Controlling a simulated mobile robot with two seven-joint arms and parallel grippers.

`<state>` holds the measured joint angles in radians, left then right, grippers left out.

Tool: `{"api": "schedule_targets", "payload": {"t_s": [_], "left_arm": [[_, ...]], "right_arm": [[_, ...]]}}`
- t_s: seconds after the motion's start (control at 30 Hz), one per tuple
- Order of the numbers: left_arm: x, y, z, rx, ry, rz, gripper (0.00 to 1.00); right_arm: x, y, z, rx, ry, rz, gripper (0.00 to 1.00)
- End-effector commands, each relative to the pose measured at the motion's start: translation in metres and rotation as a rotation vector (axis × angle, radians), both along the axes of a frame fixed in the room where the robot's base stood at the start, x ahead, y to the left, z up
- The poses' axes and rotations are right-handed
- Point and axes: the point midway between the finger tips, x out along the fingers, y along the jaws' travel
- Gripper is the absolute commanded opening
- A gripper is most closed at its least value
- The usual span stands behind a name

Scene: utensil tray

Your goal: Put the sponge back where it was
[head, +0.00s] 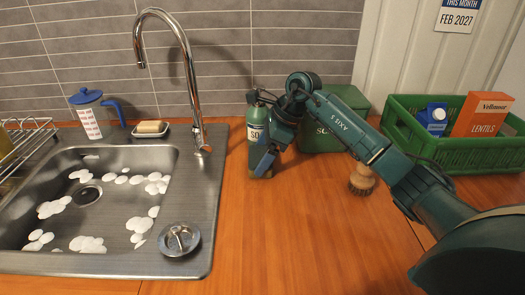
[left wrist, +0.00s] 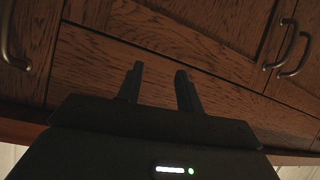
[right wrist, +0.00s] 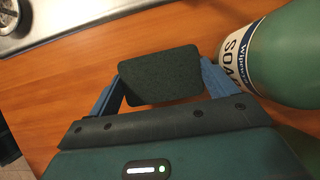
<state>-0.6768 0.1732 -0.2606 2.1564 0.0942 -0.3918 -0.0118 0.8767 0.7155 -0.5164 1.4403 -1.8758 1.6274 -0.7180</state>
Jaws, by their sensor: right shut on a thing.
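The sponge (right wrist: 158,75) shows its dark green face in the right wrist view, between the two blue fingers of my right gripper (right wrist: 160,85). That gripper is shut on it, above the wooden counter. In the head view my right gripper (head: 266,160) is in front of the soap bottle (head: 257,130), and I cannot make out the sponge there. My left gripper (left wrist: 160,88) is open and empty, facing wooden cabinet fronts in the left wrist view. A small dish (head: 138,133) behind the sink holds a tan block (head: 151,126).
The soap bottle (right wrist: 283,55) is close beside the right gripper. The steel sink (head: 212,215) with a tap (head: 190,75) and strainer (head: 180,239) is on the left. A brush (head: 362,180), green tin (head: 318,138) and green crate (head: 470,180) are right. The front counter is clear.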

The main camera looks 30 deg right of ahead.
Motion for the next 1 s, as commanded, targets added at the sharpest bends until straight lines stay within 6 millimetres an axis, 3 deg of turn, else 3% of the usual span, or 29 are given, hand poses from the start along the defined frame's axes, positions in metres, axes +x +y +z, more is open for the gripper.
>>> {"api": "schedule_targets", "payload": {"t_s": [0.3,0.33,0.4,0.77,1.0], "left_arm": [[0.0,0.0,-0.005,-0.002,0.003,0.0,0.36],[0.0,0.0,-0.004,-0.002,0.003,0.0,0.36],[0.0,0.0,-0.003,-0.002,0.003,0.0,0.36],[0.0,0.001,0.001,0.0,-0.002,0.001,0.36],[0.0,0.001,-0.001,-0.002,-0.001,0.001,0.36]], "right_arm": [[0.0,0.0,-0.004,0.0,-0.001,0.0,0.56],[0.0,0.0,-0.003,0.0,-0.001,0.0,0.87],[0.0,0.0,-0.002,0.0,-0.001,0.0,0.92],[0.0,-0.002,0.005,0.0,-0.003,-0.001,0.93],[-0.009,-0.021,0.047,-0.002,-0.006,-0.002,0.93]]}}
